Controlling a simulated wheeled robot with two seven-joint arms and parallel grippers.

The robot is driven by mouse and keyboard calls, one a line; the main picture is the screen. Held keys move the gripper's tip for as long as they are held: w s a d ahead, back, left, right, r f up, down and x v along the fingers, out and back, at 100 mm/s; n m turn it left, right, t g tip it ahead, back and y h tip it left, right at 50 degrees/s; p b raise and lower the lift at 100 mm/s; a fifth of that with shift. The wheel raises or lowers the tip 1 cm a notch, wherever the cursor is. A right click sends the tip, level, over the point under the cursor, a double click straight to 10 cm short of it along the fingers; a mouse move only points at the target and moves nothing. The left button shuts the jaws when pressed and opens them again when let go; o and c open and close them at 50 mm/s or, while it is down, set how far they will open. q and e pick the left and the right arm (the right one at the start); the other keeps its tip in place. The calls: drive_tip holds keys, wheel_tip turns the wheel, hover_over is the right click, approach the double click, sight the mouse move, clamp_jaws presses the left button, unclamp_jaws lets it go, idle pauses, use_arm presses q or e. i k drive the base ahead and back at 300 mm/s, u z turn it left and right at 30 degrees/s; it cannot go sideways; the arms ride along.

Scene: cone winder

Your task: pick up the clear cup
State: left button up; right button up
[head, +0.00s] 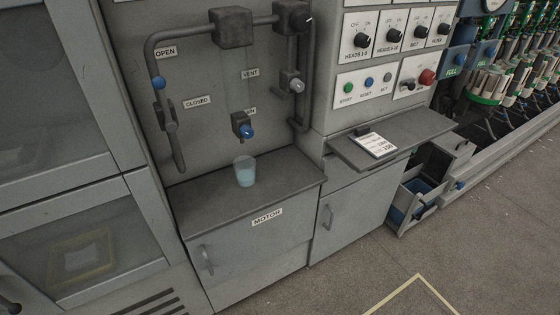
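The clear cup (245,171) stands upright on the dark top of the motor cabinet (200,203). It looks see-through with a pale blue tint. It sits below a small tap with a blue knob (247,131), with a gap between them. Neither of my grippers shows in the head view, and nothing holds the cup.
Grey pipes (165,95) with a lever run on the panel behind and left of the cup. To the right, a shelf (398,135) holds a white card (373,144). Below it a drawer (415,200) stands open. The floor in front is clear.

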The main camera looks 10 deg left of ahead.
sight(244, 166)
drive_tip(key=u, duration=0.35)
drive_tip(key=i, duration=0.95)
drive_tip(key=u, duration=0.85)
